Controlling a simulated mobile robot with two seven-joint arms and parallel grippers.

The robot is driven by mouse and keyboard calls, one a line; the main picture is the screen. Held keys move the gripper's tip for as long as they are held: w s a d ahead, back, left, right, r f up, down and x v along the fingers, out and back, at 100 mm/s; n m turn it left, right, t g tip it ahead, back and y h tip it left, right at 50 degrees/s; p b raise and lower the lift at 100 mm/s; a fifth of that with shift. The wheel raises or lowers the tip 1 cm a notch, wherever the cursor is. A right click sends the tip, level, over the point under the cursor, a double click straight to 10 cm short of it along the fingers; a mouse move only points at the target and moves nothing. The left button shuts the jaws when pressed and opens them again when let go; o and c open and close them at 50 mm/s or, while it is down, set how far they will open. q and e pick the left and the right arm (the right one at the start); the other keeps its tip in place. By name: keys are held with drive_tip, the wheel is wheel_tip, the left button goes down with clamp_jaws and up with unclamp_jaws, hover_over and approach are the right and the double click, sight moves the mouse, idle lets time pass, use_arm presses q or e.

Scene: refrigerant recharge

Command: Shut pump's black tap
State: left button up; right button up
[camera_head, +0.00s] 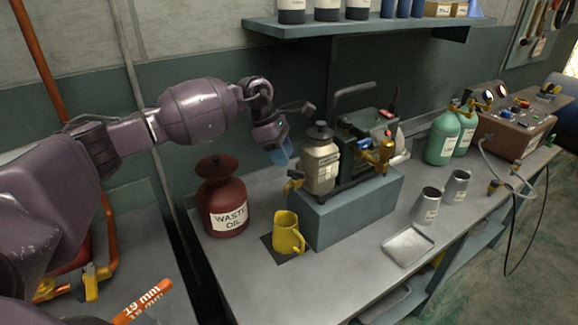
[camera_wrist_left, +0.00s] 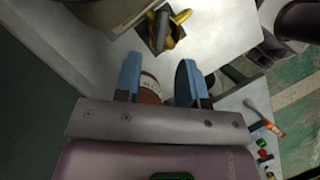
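The pump (camera_head: 365,150) stands on a teal block (camera_head: 345,215) on the bench, with a dark handle and brass fittings on its right. A small brass tap (camera_head: 294,181) sticks out low on the left. I cannot make out clearly which part is the black tap. My left gripper (camera_head: 279,153) has blue fingers and is left of the grey bottle, above the bench. In the left wrist view the gripper (camera_wrist_left: 159,82) is open, its fingers apart. My right gripper is not in view.
A red waste oil can (camera_head: 224,205) and a yellow jug (camera_head: 287,234) stand left of the block; the jug also shows in the wrist view (camera_wrist_left: 172,30). Two metal cups (camera_head: 426,205), a tray (camera_head: 407,246) and green cylinders (camera_head: 442,138) are to the right. A shelf (camera_head: 365,27) hangs above.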

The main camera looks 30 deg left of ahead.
sight(290, 170)
use_arm(q)
drive_tip(key=x, duration=0.3)
drive_tip(key=shift+d+f, duration=0.15)
drive_tip(key=shift+f, duration=0.05)
drive_tip(key=shift+w+d+f, duration=0.1)
drive_tip(key=shift+d+f, duration=0.05)
drive_tip(key=shift+f, duration=0.3)
clamp_jaws()
drive_tip(key=shift+w+f+m+b, duration=0.1)
drive_tip(key=shift+f+m+b, duration=0.05)
drive_tip(key=shift+m+b, duration=0.15)
drive_tip(key=shift+m+g+b, duration=0.3)
drive_tip(key=shift+m+b, duration=0.1)
drive_tip(key=shift+b, duration=0.2)
unclamp_jaws()
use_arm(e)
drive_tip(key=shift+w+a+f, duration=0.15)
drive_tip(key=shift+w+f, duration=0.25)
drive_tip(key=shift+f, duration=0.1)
